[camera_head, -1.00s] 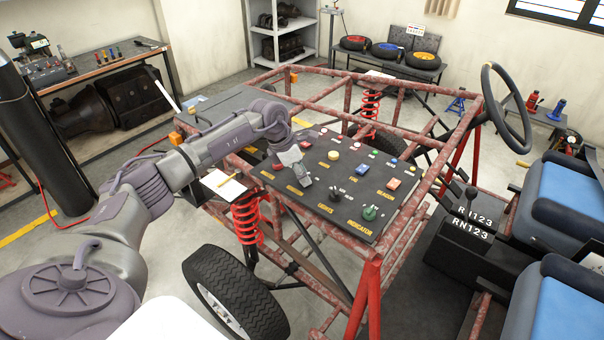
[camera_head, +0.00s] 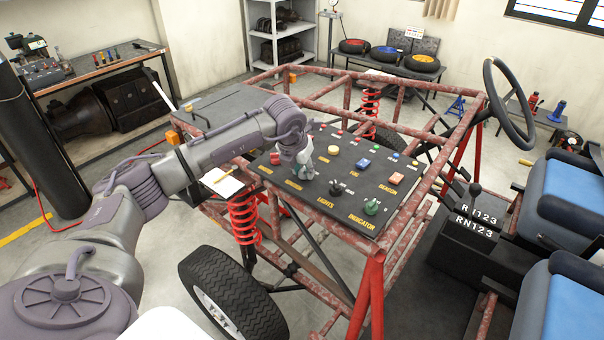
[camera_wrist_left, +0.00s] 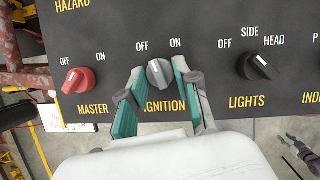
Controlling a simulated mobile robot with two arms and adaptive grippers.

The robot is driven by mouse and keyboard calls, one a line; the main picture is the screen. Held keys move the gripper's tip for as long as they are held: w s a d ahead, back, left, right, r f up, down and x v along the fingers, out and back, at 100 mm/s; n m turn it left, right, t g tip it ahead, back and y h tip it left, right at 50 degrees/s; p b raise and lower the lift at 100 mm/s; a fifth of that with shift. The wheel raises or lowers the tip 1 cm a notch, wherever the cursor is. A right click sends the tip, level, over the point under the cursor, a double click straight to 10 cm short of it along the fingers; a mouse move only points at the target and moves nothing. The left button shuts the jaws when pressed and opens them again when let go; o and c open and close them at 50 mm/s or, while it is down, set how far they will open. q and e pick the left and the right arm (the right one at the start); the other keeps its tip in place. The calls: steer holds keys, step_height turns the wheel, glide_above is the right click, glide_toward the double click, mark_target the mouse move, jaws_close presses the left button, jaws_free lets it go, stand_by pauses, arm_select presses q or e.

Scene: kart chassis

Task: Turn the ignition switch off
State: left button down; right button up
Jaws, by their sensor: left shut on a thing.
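The ignition switch (camera_wrist_left: 159,74) is a grey round knob on the black panel (camera_head: 280,188), between OFF and ON labels. Its pale pointer mark is turned up and slightly left in the left wrist view, nearer OFF than ON, though small. My left gripper (camera_wrist_left: 157,72) is shut on the knob, with one teal-padded finger on each side. In the head view my left gripper (camera_head: 304,168) reaches down onto the panel and hides the knob.
The red master knob (camera_wrist_left: 78,80) is left of the ignition and the black lights knob (camera_wrist_left: 258,65) right of it. A green indicator knob (camera_head: 371,207) and several buttons share the panel. Red frame tubes (camera_head: 372,300) surround it.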

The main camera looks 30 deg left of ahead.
arm_select(q)
steer(key=shift+d+n+y+b, duration=0.1)
steer(key=shift+n+y+b, duration=0.5)
steer(key=shift+n, duration=0.5)
steer(key=c, duration=0.8)
jaws_free()
steer(key=shift+c, duration=0.2)
steer(key=v, duration=1.2)
steer(key=shift+w, duration=0.2)
steer(key=shift+r, duration=0.1)
